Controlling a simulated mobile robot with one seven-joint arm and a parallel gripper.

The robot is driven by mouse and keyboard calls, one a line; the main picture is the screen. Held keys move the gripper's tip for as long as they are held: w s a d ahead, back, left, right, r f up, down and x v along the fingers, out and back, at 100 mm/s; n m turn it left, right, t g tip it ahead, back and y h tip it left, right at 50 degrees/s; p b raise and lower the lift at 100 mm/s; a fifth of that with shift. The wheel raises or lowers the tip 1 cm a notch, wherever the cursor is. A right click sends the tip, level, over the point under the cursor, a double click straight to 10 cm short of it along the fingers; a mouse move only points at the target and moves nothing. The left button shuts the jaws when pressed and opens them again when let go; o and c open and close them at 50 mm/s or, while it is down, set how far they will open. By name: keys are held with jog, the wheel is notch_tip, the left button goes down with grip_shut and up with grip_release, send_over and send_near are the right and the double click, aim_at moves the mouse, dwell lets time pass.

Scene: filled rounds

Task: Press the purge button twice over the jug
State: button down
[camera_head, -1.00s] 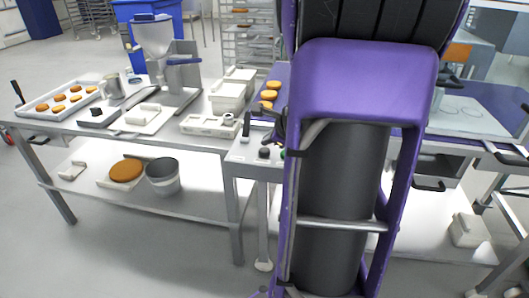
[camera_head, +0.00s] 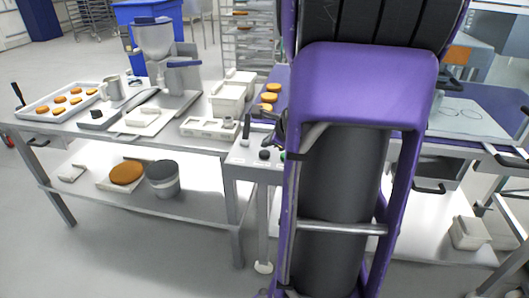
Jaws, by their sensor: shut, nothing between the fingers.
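My gripper (camera_head: 278,130) is a small dark shape just left of my purple arm, above a grey control panel (camera_head: 240,157); the arm hides much of it. It is shut, with nothing seen in it. The panel bears a black knob or button (camera_head: 264,155), a green button (camera_head: 284,155) partly behind the arm, and an upright black lever (camera_head: 246,127). I cannot tell which one is the purge button, or whether the gripper touches any of them. A grey jug with a handle (camera_head: 111,88) stands on the table at left, well away from the gripper.
A tray of round pastries (camera_head: 35,112), white containers (camera_head: 230,97) and a white block tray (camera_head: 208,128) take up the tabletop. A grey bucket (camera_head: 162,182) stands on the lower shelf. My arm blocks the middle right.

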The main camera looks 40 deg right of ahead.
aim_at(267, 154)
jog(key=shift+f, duration=0.1)
dwell(0.7)
jog(key=shift+f, duration=0.3)
jog(key=shift+f, duration=0.6)
dwell(0.7)
jog(key=shift+r, duration=0.15)
jog(key=shift+r+p, duration=0.8)
jog(key=shift+r, duration=0.05)
jog(key=shift+r+p, duration=2.15)
jog(key=shift+r, duration=0.35)
